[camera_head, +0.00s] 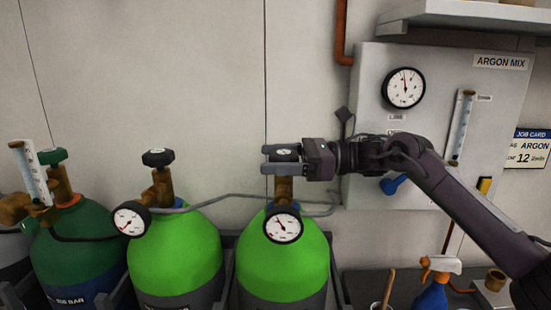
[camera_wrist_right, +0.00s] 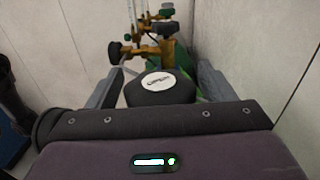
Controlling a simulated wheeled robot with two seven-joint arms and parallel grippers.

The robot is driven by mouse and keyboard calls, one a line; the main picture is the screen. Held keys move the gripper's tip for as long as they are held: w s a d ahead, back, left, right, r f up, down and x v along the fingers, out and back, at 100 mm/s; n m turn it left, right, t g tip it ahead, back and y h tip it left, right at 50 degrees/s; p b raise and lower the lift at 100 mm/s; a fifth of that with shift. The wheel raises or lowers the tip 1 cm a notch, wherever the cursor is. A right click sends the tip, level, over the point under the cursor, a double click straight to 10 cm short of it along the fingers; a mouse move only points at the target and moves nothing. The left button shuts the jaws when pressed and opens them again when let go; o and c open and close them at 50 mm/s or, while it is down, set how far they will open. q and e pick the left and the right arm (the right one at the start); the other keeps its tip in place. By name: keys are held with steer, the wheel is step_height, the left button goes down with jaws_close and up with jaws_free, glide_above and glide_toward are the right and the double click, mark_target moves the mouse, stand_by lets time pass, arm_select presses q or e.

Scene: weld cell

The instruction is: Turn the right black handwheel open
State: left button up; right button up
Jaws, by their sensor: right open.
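The right black handwheel (camera_head: 285,152) tops the brass valve of the right bright green cylinder (camera_head: 282,262). My right gripper (camera_head: 267,160) reaches in from the right at handwheel height, with its fingers on either side of the wheel. In the right wrist view the handwheel (camera_wrist_right: 160,90) shows a white cap with lettering and sits between the two open fingers (camera_wrist_right: 160,84). Whether either finger touches the rim is hard to tell. My left gripper is not in view.
A second black handwheel (camera_head: 158,157) tops the middle cylinder (camera_head: 175,250). A gauge (camera_head: 283,225) sits just below my gripper. The argon panel (camera_head: 440,75) is on the wall behind my right arm. A spray bottle (camera_head: 434,290) stands at lower right.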

steer(key=d+b, duration=0.2)
steer(key=d, duration=0.5)
steer(key=shift+w+d, duration=0.2)
steer(key=shift+d, duration=0.15)
